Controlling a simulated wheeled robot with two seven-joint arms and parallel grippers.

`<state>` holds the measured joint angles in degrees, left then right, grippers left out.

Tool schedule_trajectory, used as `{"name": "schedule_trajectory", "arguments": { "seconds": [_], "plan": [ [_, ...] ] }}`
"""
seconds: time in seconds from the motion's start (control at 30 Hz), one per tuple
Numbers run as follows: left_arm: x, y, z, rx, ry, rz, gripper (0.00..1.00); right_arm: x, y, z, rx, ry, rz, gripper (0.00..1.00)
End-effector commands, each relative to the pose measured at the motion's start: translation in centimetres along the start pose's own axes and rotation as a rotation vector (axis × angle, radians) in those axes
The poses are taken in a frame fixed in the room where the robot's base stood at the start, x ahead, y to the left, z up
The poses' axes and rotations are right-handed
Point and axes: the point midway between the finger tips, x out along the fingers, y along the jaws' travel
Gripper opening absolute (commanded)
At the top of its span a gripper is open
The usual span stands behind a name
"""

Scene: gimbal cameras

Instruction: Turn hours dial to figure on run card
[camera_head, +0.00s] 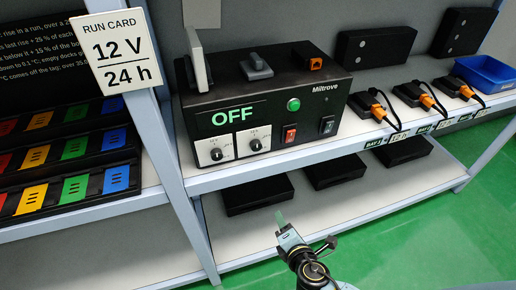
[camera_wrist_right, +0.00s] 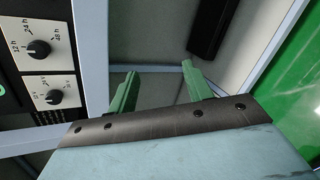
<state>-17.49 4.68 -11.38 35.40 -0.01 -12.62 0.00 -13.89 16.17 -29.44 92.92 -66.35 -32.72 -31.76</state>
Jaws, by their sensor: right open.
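The black charger (camera_head: 265,100) stands on the shelf, its green display reading OFF. The hours dial (camera_head: 255,144) is the right of two black knobs on white plates. In the right wrist view the hours dial (camera_wrist_right: 38,48) shows marks 12 h, 24 h and 48 h; I cannot tell its pointer setting surely. The other dial (camera_head: 216,154) sits left of it. The run card (camera_head: 115,50) reads 12 V and 24 h. My right gripper (camera_head: 281,219) is below and in front of the charger, apart from the dials. Its green fingers (camera_wrist_right: 159,70) are open and empty. My left gripper is not in view.
A red switch (camera_head: 289,134) and a dark switch (camera_head: 327,125) sit right of the dials. A shelf post (camera_head: 172,150) stands left of the charger. Black boxes (camera_head: 257,193) lie on the lower shelf. Docks with orange plugs (camera_head: 378,111) stand at right. The green floor is clear.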

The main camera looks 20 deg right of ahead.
Motion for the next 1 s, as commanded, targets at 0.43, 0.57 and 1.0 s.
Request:
{"name": "schedule_trajectory", "arguments": {
  "seconds": [0.43,0.57,1.0],
  "plan": [
    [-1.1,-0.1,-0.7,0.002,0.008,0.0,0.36,-4.2,15.8,3.9,-0.321,-0.199,0.367,0.5],
    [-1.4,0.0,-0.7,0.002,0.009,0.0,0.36,-2.3,16.7,4.2,-0.319,-0.199,0.367,0.5],
    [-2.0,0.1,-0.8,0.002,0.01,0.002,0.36,5.7,19.7,5.2,-0.318,-0.196,0.364,0.5]
  ]
}}
